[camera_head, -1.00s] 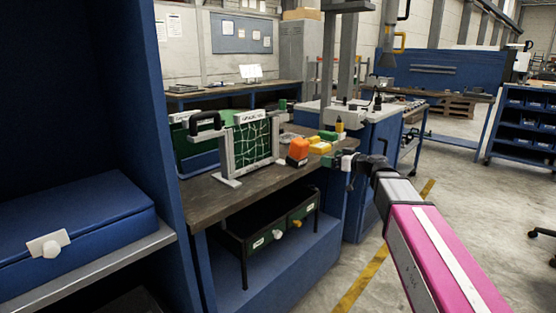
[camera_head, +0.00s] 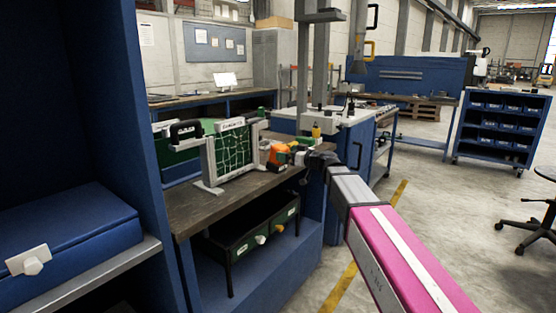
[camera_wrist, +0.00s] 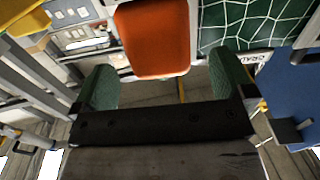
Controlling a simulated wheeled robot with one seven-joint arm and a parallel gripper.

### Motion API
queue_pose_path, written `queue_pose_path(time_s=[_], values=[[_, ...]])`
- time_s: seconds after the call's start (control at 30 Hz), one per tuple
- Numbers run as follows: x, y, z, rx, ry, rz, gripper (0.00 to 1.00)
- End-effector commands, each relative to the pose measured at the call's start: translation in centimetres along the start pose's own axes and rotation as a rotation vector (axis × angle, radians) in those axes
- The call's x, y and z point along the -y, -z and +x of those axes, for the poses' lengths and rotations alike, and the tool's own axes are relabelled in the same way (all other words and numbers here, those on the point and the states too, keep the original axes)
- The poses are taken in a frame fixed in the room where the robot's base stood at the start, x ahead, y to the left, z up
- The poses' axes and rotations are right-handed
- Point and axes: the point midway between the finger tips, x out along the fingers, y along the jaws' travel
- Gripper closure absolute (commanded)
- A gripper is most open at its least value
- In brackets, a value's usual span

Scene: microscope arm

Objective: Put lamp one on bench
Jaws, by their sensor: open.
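The wooden-topped bench (camera_head: 185,212) stands in the middle of the head view. An orange block-like thing (camera_head: 278,153) is on its far right part, beside yellow and green items. I cannot tell whether it is lamp one; no label on it is readable. My gripper (camera_head: 316,158) is dark and small at the bench's right end, just right of the orange thing. In the wrist view my gripper (camera_wrist: 165,78) is open, its two green finger pads apart. The orange thing (camera_wrist: 152,40) shows ahead of the gap between them, with nothing held.
A grey frame with a green netted panel (camera_head: 231,153) stands on the bench, left of the orange thing. A dark green drawer unit (camera_head: 250,240) sits below.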

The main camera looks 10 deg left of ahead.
Motion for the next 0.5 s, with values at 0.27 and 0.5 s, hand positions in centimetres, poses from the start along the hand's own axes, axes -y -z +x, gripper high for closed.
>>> queue_pose_path(time_s=[0.27,0.5], values=[[-0.1,-0.2,3.6,0.000,0.001,0.000,0.00],[0.0,-0.2,3.6,0.000,0.000,0.000,0.06]])
